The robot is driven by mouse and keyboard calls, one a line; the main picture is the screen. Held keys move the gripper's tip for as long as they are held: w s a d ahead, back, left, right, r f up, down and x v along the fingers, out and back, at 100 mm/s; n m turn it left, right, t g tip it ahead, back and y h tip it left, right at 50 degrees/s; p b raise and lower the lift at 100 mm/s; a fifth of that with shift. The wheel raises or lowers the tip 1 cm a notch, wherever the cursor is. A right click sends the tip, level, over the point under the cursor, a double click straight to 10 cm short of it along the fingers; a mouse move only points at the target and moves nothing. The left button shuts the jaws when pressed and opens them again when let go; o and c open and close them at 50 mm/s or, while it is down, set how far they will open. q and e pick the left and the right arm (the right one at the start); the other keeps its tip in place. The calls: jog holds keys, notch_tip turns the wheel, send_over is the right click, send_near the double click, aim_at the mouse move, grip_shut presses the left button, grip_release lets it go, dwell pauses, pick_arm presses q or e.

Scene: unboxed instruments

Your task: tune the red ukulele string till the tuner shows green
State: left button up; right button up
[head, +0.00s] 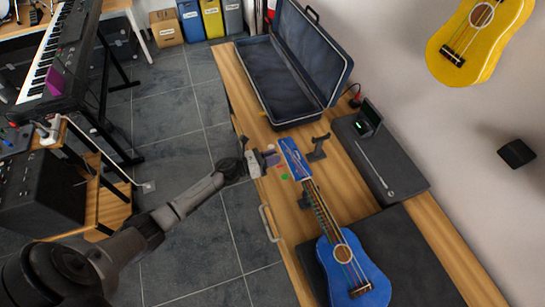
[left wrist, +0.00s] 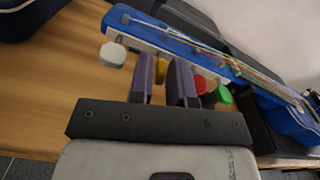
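The blue ukulele (head: 352,270) lies with its headstock (head: 291,150) pointing away. The left wrist view shows a white peg (left wrist: 113,54), a yellow peg (left wrist: 160,70), a red peg (left wrist: 205,84) and a green peg (left wrist: 224,96) along the headstock's near edge. My left gripper (head: 270,160) is at these pegs. Its two fingers stand a little apart, with the yellow peg showing in the gap; I cannot tell whether they touch it. The red peg is just right of the right finger, partly hidden. The small tuner (head: 368,115) shows a green patch on its screen.
An open dark case (head: 262,85) lies at the bench's far end. A dark support (head: 317,148) stands right of the headstock. A grey box (head: 392,165) carries the tuner. A yellow ukulele (head: 478,40) hangs on the wall. The bench top (head: 445,240) is bare at lower right.

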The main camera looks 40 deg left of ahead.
pick_arm(q)
grip_shut()
jog(key=shift+n, duration=0.3)
pick_arm(e)
jog(key=shift+a, duration=0.1)
pick_arm(q)
jog(key=shift+n, duration=0.6)
jog(key=n, duration=0.3)
jog(key=shift+n, duration=0.3)
pick_arm(e)
jog(key=shift+r, duration=0.15)
pick_arm(q)
jog(key=n+p, duration=0.1)
jog(key=n, duration=0.3)
jog(key=shift+r, duration=0.1)
pick_arm(e)
jog(key=shift+r, duration=0.4)
pick_arm(q)
jog(key=shift+n+p, duration=0.5)
jog(key=shift+n, duration=2)
pick_arm(e)
jog(key=shift+r, duration=0.5)
